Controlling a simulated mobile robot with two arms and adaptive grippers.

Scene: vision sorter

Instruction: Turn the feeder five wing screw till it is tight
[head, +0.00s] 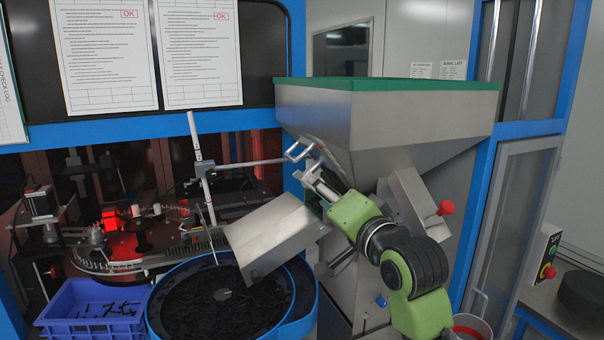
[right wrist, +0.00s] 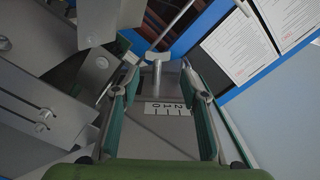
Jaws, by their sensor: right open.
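The wing screw (right wrist: 158,62) shows in the right wrist view as a grey post with a crossbar on top. It stands on a grey metal plate. My right gripper (right wrist: 162,90) is open, with one teal-padded finger on each side of the picture. The screw is at the far end of the gap between the fingers, and nothing shows held. In the head view my right gripper (head: 303,158) is by the lower left side of the hopper, above the feeder chute (head: 275,233). I cannot make out the screw there. My left gripper is not in view.
The steel hopper (head: 420,120) with a green rim rises behind my right arm. The round feeder bowl (head: 225,300) holds dark parts, beside a blue crate (head: 90,325). A red knob (head: 446,207) sticks out at right. A scale plate (right wrist: 168,108) lies below the screw.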

